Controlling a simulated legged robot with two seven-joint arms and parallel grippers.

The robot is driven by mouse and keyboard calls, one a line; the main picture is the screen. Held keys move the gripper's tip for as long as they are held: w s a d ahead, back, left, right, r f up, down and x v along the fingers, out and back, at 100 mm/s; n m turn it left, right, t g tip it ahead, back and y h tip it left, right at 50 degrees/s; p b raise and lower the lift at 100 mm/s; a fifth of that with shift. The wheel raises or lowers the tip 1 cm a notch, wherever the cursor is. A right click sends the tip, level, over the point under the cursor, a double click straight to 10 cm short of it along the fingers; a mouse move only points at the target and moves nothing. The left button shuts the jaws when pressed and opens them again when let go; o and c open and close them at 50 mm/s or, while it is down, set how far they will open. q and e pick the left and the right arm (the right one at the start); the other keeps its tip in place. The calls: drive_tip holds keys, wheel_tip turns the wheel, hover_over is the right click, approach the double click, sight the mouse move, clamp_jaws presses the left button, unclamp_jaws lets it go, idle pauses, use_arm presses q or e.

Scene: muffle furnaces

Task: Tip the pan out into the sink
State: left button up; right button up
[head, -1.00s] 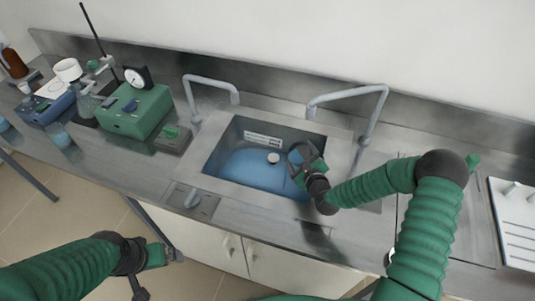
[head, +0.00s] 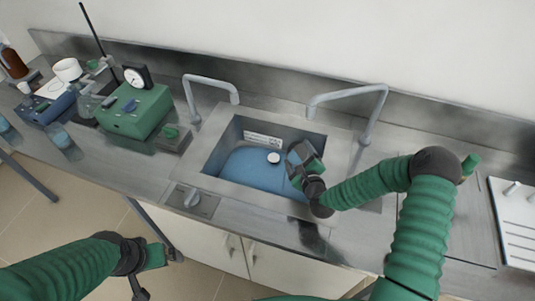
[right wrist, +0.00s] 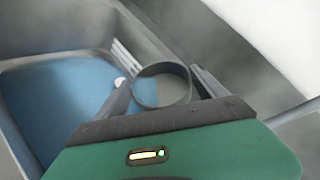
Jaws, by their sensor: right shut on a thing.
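The sink (head: 213,158) is a steel basin with a blue bottom, set in the counter. My right gripper (head: 303,165) is over the sink's right part, shut on the pan (head: 298,152), a small grey round vessel. The pan appears tilted in the head view. In the right wrist view the pan (right wrist: 161,104) shows as a dark round rim between the two fingers, with the blue sink bottom beyond on the left. What is inside the pan cannot be made out. My left gripper (head: 168,255) is low in front of the counter, away from the sink; its jaws are unclear.
Two grey faucets (head: 208,84) (head: 350,94) stand behind the sink. A green device with a dial (head: 135,112) and glassware stand on the left counter. A white rack (head: 515,225) is at the far right. A white round piece (head: 273,157) lies in the sink.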

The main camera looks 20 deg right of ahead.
drive_tip(key=shift+a, duration=0.15)
idle(0.3)
drive_tip(key=shift+a+r+n, duration=0.1)
drive_tip(key=shift+a+n, duration=0.05)
drive_tip(key=shift+n, duration=0.25)
drive_tip(key=shift+s+a, duration=0.1)
drive_tip(key=shift+a, duration=0.05)
drive_tip(key=shift+a+r+n+h, duration=0.1)
drive_tip(key=shift+a+n+h, duration=0.1)
drive_tip(key=shift+n+h, duration=0.1)
drive_tip(key=shift+a+b, duration=0.1)
drive_tip(key=shift+b, duration=0.25)
drive_tip(key=shift+a+n+t, duration=0.15)
drive_tip(key=shift+n+t, duration=0.15)
drive_tip(key=shift+s+r, duration=0.1)
drive_tip(key=shift+a, duration=0.15)
drive_tip(key=shift+a+n+h, duration=0.3)
drive_tip(key=shift+a, duration=0.05)
